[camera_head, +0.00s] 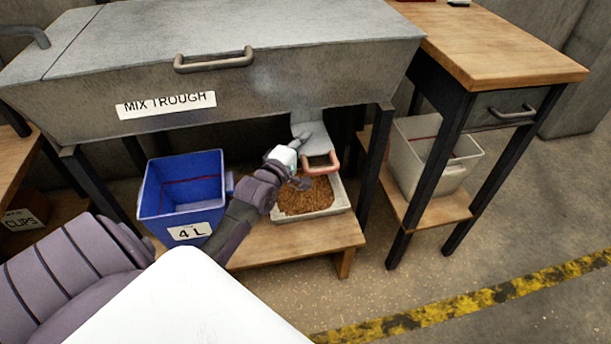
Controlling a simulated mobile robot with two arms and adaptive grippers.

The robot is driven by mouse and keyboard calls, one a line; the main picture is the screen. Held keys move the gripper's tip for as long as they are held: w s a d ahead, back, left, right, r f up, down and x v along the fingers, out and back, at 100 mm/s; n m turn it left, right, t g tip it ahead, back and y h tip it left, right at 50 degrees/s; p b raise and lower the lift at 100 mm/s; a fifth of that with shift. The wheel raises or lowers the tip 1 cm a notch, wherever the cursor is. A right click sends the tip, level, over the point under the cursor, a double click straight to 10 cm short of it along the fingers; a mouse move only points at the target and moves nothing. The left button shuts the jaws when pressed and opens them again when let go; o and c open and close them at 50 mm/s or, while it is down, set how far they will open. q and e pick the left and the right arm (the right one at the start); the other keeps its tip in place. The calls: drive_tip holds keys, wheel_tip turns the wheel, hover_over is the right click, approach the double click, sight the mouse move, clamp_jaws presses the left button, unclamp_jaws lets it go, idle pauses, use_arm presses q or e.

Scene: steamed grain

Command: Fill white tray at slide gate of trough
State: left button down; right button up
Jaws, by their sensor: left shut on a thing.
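The white tray (337,205) sits on the low wooden shelf under the trough, with brown grain (305,196) spread across it. The grey metal mix trough (290,85) stands above, and its grey outlet chute (309,124) comes down over the tray. The slide gate's red handle (321,167) is at the chute's lower end, just above the tray's back part. My left gripper (302,166) reaches in from the left and is shut on the handle's left side; the exact contact is partly hidden. My right gripper is out of view.
A blue bin (181,187) marked 4 L stands left of the tray, close to my left arm. A pale grey bin (456,172) stands on a low shelf at right, under the wooden table (490,50). Trough and table legs flank the tray's area. The floor at front right is clear.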

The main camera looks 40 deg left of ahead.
use_arm(q)
drive_tip(key=c, duration=1.2)
unclamp_jaws()
drive_tip(key=shift+w+a, duration=0.1)
drive_tip(key=shift+a, duration=0.25)
drive_tip(key=shift+c, duration=0.2)
drive_tip(key=shift+d, duration=0.1)
drive_tip(key=shift+s+d, duration=0.1)
drive_tip(key=shift+s, duration=0.35)
drive_tip(key=s+d, duration=0.1)
drive_tip(key=s, duration=1)
drive_tip(key=shift+d, duration=0.3)
